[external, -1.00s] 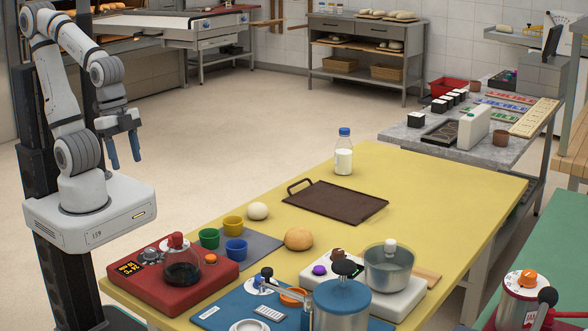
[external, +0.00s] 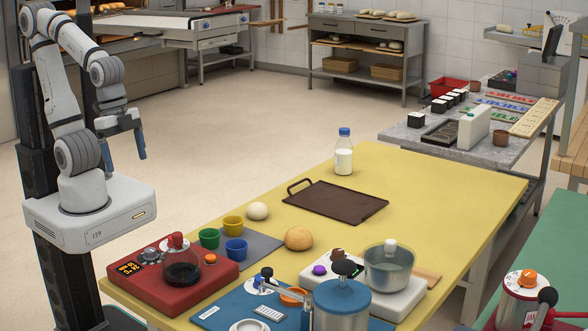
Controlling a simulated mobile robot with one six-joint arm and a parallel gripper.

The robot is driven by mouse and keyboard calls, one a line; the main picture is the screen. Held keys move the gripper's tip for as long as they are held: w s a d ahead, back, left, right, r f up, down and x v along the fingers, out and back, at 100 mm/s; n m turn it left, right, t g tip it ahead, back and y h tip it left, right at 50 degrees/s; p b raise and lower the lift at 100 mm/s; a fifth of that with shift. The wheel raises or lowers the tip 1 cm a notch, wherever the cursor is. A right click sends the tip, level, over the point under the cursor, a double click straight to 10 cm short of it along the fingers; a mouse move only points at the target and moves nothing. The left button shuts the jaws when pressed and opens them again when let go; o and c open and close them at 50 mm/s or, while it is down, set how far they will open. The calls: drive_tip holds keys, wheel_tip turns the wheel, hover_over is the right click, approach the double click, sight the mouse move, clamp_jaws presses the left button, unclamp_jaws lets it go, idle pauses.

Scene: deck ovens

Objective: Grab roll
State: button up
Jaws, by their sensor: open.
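A round golden-brown roll (external: 299,238) sits on the yellow table (external: 440,190), near its middle, just right of a grey mat. A paler, whitish round ball (external: 257,211) that looks like dough sits behind it to the left. My gripper (external: 124,152) hangs at the left, fingers pointing down, beyond the table's left end and well away from the roll. Its blue fingers are apart with nothing between them.
Between my arm and the roll stand a red appliance (external: 172,279) and green, yellow and blue cups (external: 236,249).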

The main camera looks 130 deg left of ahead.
drive_tip(key=w+a, duration=0.3)
drive_tip(key=w, duration=0.6)
drive_tip(key=n+t+y+b, duration=0.1)
drive_tip(key=n+t+b, duration=0.1)
drive_tip(key=n, duration=0.2)
hover_over(295, 229)
drive_tip(key=s+d, duration=0.1)
drive_tip(key=s, duration=0.1)
wheel_tip(295, 229, down, 12)
drive_tip(key=shift+w+r, duration=0.15)
drive_tip(key=shift+r, duration=0.05)
drive_tip(key=x, duration=0.7)
drive_tip(key=shift+s+a+f+p, duration=0.25)
drive_tip(key=shift+f+p, duration=0.15)
drive_tip(key=shift+f, duration=0.1)
drive_tip(key=c, duration=1.1)
